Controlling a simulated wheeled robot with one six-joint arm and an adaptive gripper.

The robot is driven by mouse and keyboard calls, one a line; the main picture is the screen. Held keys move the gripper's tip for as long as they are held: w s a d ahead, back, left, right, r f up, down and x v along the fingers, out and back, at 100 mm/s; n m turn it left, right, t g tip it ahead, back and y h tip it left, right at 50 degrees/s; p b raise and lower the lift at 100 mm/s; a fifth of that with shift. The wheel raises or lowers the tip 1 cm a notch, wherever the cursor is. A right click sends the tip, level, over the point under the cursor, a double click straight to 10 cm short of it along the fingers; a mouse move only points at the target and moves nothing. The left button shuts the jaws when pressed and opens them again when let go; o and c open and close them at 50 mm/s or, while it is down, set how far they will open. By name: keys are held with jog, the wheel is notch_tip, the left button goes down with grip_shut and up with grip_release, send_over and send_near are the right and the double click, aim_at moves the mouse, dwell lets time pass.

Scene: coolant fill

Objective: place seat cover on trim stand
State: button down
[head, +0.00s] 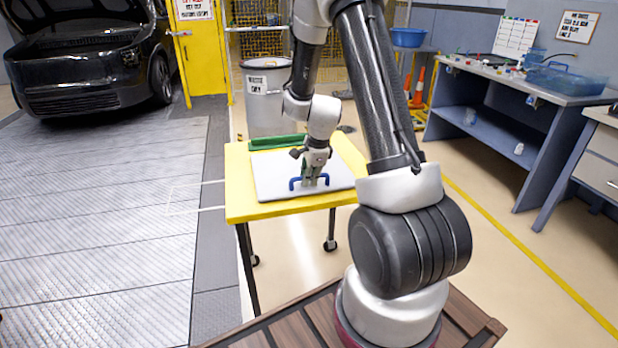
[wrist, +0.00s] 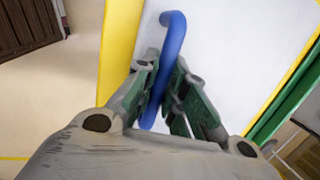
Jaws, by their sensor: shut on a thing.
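The seat cover appears as a flat pale grey panel (head: 272,178) with a blue arched handle (head: 293,184). It lies flat over the yellow top of the trim stand (head: 240,205), with a green raised bar (head: 277,142) along the stand's back edge. My gripper (head: 313,181) points down over the panel and is shut on the handle. In the wrist view the fingers (wrist: 168,95) close around the blue handle (wrist: 172,38), and the pale panel (wrist: 235,45) lies beneath. I cannot tell whether the panel touches the stand all over.
A grey bin (head: 265,95) stands behind the stand. A dark car (head: 85,55) is at the back left. A workbench (head: 500,85) with small parts and a blue basket (head: 565,78) is at the right. Open floor lies right of the stand.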

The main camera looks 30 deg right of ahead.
jog(key=c, duration=1.5)
grip_release()
jog(key=s+a+r+n, duration=0.15)
jog(key=s+r, duration=0.25)
jog(key=r, duration=0.5)
jog(key=s+r+n, duration=0.3)
jog(key=r, duration=0.7)
jog(key=s+a+r+n, duration=0.1)
jog(key=s+r+n, duration=0.2)
jog(key=s+n, duration=0.2)
jog(key=s+a+r+n+t, duration=0.1)
jog(key=s+a+r+n, duration=0.1)
jog(key=s+n, duration=0.4)
jog(key=s+a+r+n, duration=0.1)
jog(key=s+r+n, duration=0.3)
jog(key=s, duration=0.6)
jog(key=shift+a+r+n+h, duration=0.1)
jog(key=shift+a+n+h, duration=0.2)
jog(key=shift+n, duration=0.45)
jog(key=shift+w, duration=0.1)
